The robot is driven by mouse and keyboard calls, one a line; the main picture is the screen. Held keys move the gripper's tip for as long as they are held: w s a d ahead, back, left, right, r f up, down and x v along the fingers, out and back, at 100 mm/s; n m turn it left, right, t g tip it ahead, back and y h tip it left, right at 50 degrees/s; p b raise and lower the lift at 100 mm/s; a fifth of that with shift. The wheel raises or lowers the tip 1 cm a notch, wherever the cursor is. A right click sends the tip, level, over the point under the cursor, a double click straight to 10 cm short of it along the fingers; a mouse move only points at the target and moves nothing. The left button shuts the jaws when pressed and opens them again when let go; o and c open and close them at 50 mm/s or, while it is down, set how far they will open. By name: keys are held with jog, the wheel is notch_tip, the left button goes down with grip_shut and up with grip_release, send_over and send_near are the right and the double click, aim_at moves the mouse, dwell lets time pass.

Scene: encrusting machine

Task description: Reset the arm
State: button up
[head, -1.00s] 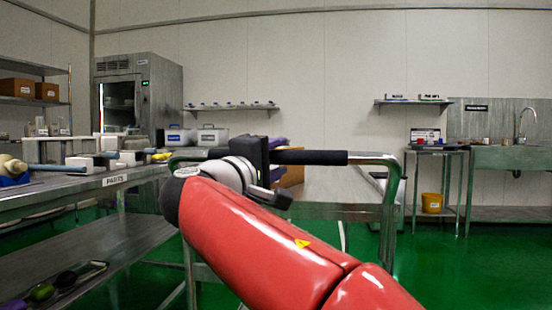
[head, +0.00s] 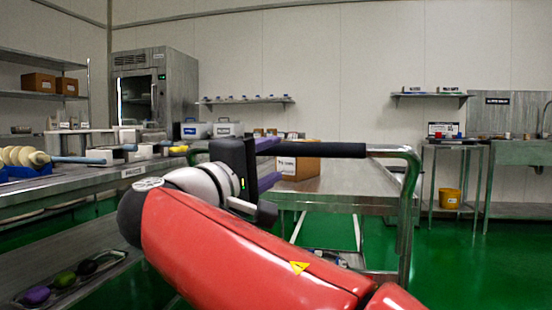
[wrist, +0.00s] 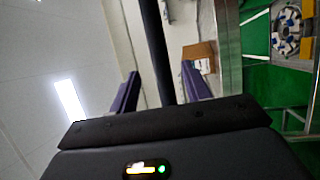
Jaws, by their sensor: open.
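My red arm crosses the lower middle of the head view, bent at a dark-capped joint. My gripper (head: 268,163) extends from the black wrist block, with two purple fingers pointing away to the right. In the wrist view the purple fingers (wrist: 160,92) stand wide apart with nothing held between them. The black handle bar of a steel cart shows in the gap between them there. In the head view the gripper is beside the cart's handle bar (head: 315,150); I cannot tell whether they touch.
The steel cart (head: 345,188) carries a cardboard box (head: 300,160). The parts table (head: 100,184) stands at left with several tools and containers. Green floor (head: 440,265) is open at lower right.

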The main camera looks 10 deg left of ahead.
jog(key=s+d+f+m+g+p, duration=0.1)
jog(key=d+f+g+p, duration=0.2)
jog(key=d, duration=0.4)
jog(key=d+f+m+g+y+p, duration=0.1)
jog(key=d+f+g, duration=0.1)
jog(key=d+f, duration=0.3)
jog(key=s+d+f+m+g+p, duration=0.1)
jog(key=d+f+g+p, duration=0.15)
jog(key=d, duration=0.55)
jog(key=s+d+f+m+g+y+p, duration=0.2)
jog(key=s+d+f+m+y, duration=0.1)
jog(key=s+f, duration=0.5)
jog(key=s+d+f+m+g+y+p, duration=0.3)
jog(key=s+f+m, duration=0.3)
jog(key=s+f, duration=0.2)
jog(key=shift+s+d+f+y, duration=0.25)
jog(key=shift+d+y, duration=0.2)
jog(key=shift+y, duration=0.25)
